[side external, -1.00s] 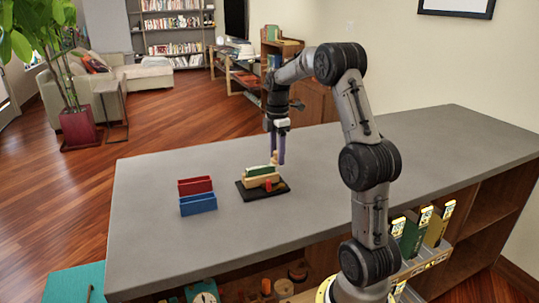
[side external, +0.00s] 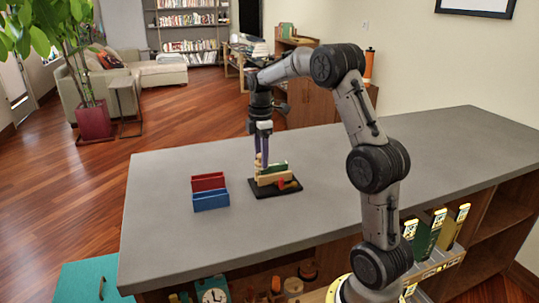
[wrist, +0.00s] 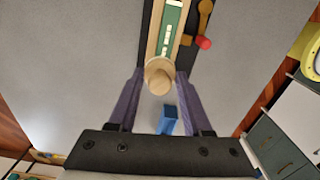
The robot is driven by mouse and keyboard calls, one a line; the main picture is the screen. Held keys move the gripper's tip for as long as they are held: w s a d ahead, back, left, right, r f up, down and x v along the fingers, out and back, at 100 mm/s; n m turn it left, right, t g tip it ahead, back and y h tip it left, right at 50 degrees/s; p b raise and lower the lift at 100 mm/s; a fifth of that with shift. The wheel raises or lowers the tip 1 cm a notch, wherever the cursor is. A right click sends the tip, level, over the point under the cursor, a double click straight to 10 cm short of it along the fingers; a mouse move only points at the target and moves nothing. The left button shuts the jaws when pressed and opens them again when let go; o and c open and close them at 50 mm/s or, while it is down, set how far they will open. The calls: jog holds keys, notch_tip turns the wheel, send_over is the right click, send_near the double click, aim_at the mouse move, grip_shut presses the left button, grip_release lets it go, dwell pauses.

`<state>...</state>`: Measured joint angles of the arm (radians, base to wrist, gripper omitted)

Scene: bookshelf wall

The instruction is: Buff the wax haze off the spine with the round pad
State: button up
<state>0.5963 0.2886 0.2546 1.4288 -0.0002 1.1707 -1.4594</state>
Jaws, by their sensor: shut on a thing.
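A green book (wrist: 176,24) stands spine up between wooden cheeks (side external: 272,178) on a black base (side external: 290,190). Its spine carries a row of white patches (wrist: 166,42). A clamp with a red knob (wrist: 203,43) sits beside it. My gripper (wrist: 159,76) is shut on the round pad (wrist: 158,72), which shows as a pale wooden knob between the purple fingers. In the side view my gripper (side external: 262,164) points down at the left end of the clamped book. The pad's underside is hidden, so I cannot tell whether it touches the spine.
A red box (side external: 208,181) and a blue box (side external: 211,201) stand left of the base on the grey counter (side external: 400,143). A small blue thing (wrist: 168,121) shows below the pad. The counter right of the base is clear. Upright books (side external: 424,236) stand at lower right.

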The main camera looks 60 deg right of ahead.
jog(key=shift+w+a, duration=0.6)
jog(key=shift+w, duration=0.05)
notch_tip(320, 180, up, 8)
jog(key=shift+d, duration=0.1)
dwell(0.5)
